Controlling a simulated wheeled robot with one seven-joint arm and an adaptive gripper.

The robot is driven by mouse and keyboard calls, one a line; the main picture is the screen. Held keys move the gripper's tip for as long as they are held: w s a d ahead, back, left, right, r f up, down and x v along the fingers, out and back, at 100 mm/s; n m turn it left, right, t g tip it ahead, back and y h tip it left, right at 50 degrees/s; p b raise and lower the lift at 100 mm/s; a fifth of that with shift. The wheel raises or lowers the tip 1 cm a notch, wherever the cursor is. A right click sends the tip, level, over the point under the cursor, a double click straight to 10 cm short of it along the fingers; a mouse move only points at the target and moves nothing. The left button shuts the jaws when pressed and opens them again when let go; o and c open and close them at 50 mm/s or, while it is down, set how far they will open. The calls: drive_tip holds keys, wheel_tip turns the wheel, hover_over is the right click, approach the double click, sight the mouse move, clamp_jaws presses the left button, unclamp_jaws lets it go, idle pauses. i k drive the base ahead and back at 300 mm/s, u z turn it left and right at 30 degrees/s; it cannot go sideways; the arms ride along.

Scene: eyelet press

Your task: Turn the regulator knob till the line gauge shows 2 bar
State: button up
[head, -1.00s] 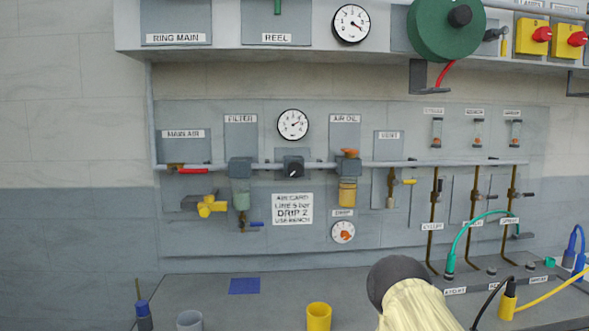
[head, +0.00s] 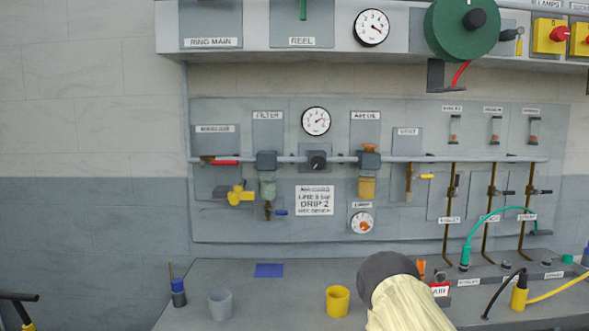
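The regulator knob (head: 318,162) is a small black knob on a dark block on the grey pipe, mid-panel. The line gauge (head: 316,121), a round white dial with a black rim, sits just above it. Its needle points right and slightly up; the numbers are too small to read. My gripper is not in view. Only a part of my arm, cream with a dark rounded end, shows at the bottom, well below and right of the knob and apart from the panel.
A yellow cup (head: 338,301) and grey cup (head: 221,304) stand on the bench. A shelf with a green reel (head: 462,28) overhangs the panel.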

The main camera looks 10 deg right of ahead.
sight(318, 163)
drive_tip(key=u, duration=0.45)
drive_tip(key=k, duration=1.05)
drive_tip(key=z, duration=0.25)
drive_tip(key=i, duration=0.65)
drive_tip(key=z, duration=0.65)
drive_tip(key=i, duration=0.75)
drive_tip(key=u, duration=0.1)
